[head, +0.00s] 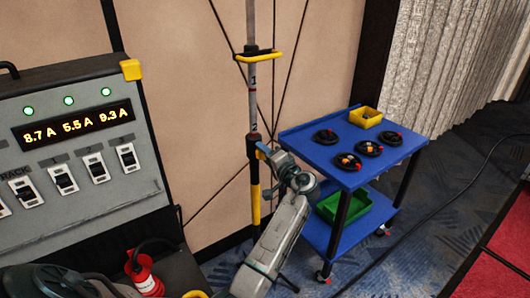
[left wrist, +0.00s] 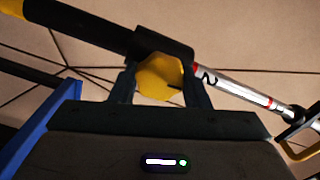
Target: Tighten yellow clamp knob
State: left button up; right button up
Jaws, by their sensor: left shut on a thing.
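The yellow clamp knob (left wrist: 160,76) sits on a black collar (left wrist: 165,45) around a pole in the left wrist view. My left gripper (left wrist: 160,85) is shut on the knob, one finger on each side of it. In the head view my left gripper (head: 264,150) reaches the black collar (head: 254,148) partway up the upright pole. The knob is largely hidden there by the gripper. The silver upper tube (head: 252,100) carries number marks, with a "2" just above the collar. The lower tube (head: 255,205) is yellow and black.
A yellow handle (head: 258,56) crosses the pole higher up. A blue cart (head: 335,172) with black coils and a yellow bin (head: 366,117) stands close on the right. A cable crosses the carpet.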

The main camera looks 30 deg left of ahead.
pick_arm(q)
jog(key=shift+r+m, duration=0.15)
jog(key=shift+m, duration=0.25)
pick_arm(e)
jog(key=shift+r, duration=0.15)
jog(key=shift+s+d, duration=0.1)
jog(key=shift+d, duration=0.3)
pick_arm(q)
jog(key=o, duration=1)
jog(key=shift+a, duration=0.1)
jog(key=shift+f, duration=0.2)
pick_arm(e)
jog(key=shift+a, duration=0.1)
